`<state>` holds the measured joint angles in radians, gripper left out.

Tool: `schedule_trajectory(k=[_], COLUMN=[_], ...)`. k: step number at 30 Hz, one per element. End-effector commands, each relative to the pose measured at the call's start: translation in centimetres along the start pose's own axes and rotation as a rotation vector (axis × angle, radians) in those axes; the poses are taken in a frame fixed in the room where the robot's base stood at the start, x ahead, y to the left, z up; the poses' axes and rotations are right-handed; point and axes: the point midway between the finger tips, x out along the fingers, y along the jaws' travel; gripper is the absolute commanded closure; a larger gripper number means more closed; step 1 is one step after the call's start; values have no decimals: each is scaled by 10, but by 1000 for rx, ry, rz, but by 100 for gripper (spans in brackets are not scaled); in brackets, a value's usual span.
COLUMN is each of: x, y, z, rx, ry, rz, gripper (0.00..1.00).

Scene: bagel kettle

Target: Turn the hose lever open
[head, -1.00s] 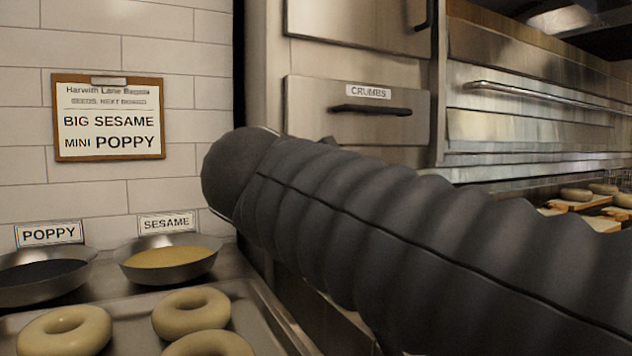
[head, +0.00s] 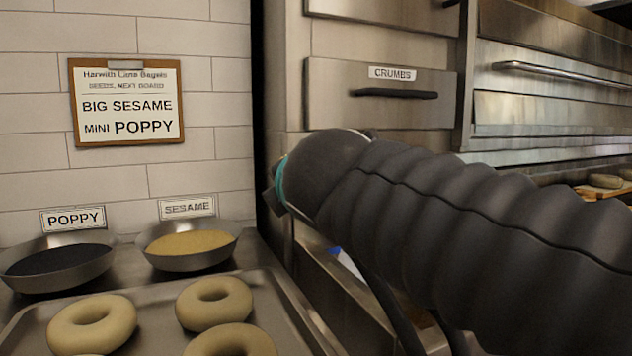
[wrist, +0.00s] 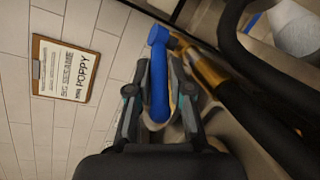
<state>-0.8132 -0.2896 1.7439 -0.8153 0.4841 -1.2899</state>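A blue hose lever (wrist: 158,88) shows in the wrist view, joined at its upper end to a brass valve (wrist: 208,70). My gripper (wrist: 159,68) has one finger on each side of the lever. The fingers look parted, with narrow gaps beside the lever; I cannot tell whether either finger touches it. In the head view my dark, ribbed arm sleeve hides the lever, the valve and most of the gripper.
A black hose (wrist: 255,95) curves close on the right of the wrist view. A tray (head: 150,300) of bagels, a poppy pan (head: 58,268) and a sesame pan (head: 190,245) stand left. A clipboard (head: 127,102) hangs on the tiles. A crumbs drawer (head: 380,100) is behind my arm.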

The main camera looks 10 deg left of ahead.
Motion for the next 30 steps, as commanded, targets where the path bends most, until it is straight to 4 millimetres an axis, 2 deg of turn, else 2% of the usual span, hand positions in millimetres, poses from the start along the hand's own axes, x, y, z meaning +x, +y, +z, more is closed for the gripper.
schedule_trajectory(k=[1,2,14,30], x=[1,1,-4,-70], y=[-1,-1,0,1], z=[0,0,2,0], rx=[0,0,0,0], ry=[0,0,-3,-1], rz=[-2,-2,0,2], gripper=[63,58,58,58])
